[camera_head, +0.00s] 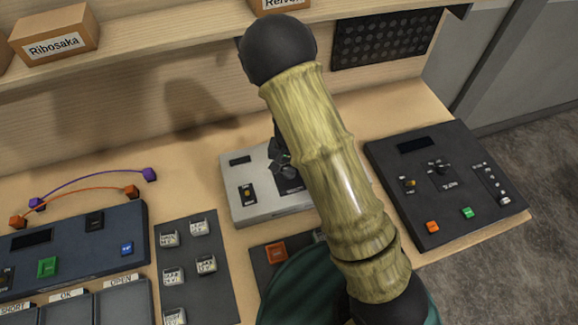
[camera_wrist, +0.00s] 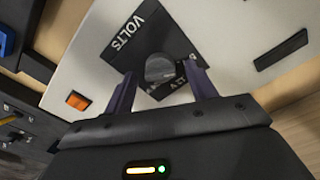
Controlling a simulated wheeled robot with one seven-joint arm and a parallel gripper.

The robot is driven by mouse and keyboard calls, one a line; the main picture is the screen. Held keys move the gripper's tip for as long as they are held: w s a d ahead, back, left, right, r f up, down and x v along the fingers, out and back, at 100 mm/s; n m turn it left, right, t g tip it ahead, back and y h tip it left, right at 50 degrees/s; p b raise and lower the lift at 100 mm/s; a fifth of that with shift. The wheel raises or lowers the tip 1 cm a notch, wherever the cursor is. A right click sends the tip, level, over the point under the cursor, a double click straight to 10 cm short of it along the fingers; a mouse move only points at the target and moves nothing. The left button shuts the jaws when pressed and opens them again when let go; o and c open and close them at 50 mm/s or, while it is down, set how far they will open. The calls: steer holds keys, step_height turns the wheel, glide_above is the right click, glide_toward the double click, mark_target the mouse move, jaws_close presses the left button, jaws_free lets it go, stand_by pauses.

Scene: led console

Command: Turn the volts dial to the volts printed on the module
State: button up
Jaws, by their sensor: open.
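The volts dial (camera_wrist: 160,68) is a round grey knob on a black plate marked VOLTS (camera_wrist: 130,36), on a light grey console (camera_wrist: 85,70). My gripper (camera_wrist: 160,72) is open, with one finger on each side of the dial; I cannot tell whether they touch it. In the head view my gripper (camera_head: 282,160) is over the same light console (camera_head: 235,205), and my arm hides the dial. Several small pale modules (camera_head: 199,228) lie on a dark tray (camera_head: 195,250) to the left; their print is too small to read.
An orange switch (camera_wrist: 77,101) is near the left finger. A dark console (camera_head: 450,185) with buttons stands to the right. A blue-grey panel (camera_head: 75,260) and orange and purple leads (camera_head: 85,192) are at left. A shelf (camera_head: 150,38) with boxes (camera_head: 55,40) runs behind.

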steer(key=shift+f, duration=0.45)
steer(key=c, duration=1)
steer(key=shift+o, duration=0.2)
steer(key=shift+m, duration=0.4)
steer(key=m+p, duration=0.2)
steer(key=m, duration=0.3)
steer(key=shift+r, duration=0.1)
steer(key=m+p, duration=0.2)
steer(key=m, duration=0.4)
steer(key=shift+w+a, duration=0.1)
